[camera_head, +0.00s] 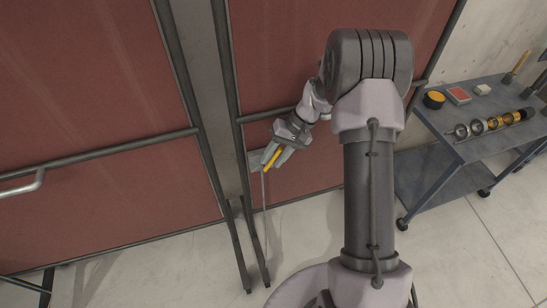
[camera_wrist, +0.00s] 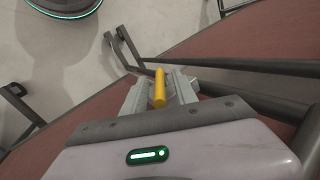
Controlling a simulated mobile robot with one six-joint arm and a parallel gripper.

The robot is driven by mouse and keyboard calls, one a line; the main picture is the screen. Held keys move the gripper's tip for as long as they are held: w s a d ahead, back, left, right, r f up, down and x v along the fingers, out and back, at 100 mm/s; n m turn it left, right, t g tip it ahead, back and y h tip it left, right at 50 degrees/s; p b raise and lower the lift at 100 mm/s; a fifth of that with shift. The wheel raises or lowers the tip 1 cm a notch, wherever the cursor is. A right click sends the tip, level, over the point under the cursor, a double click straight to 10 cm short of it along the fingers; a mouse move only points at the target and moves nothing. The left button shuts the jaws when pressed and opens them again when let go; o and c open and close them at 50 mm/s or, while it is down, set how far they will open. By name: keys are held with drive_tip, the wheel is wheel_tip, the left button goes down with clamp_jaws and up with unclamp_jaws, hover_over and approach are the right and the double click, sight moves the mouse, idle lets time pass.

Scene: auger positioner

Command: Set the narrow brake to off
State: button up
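A yellow handle (camera_head: 272,158) shows at my gripper, beside the lower frame of the right red panel. A thin grey rod runs down below it; I cannot tell for sure that this is the narrow brake's lever. In the wrist view the yellow handle (camera_wrist: 159,88) lies between the two grey fingers of my gripper (camera_wrist: 160,92). The fingers are close on both sides of it; whether they touch it is too small to tell. In the head view my gripper (camera_head: 276,157) points down and left. No marking for off is readable.
Red panels (camera_head: 90,80) with dark frames and rails stand behind and beside my gripper. A grey post (camera_head: 200,70) rises between them. A blue-grey cart (camera_head: 455,150) with several small items stands at the right. The concrete floor (camera_head: 470,250) is clear at the lower right.

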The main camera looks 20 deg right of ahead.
wheel_tip(320, 180, up, 4)
drive_tip(key=shift+f+p, duration=0.1)
drive_tip(key=shift+p, duration=1)
drive_tip(key=s+r+p, duration=0.1)
drive_tip(key=s, duration=1.5)
drive_tip(key=shift+a+p, duration=0.35)
drive_tip(key=shift+a, duration=0.1)
drive_tip(key=shift+r, duration=0.1)
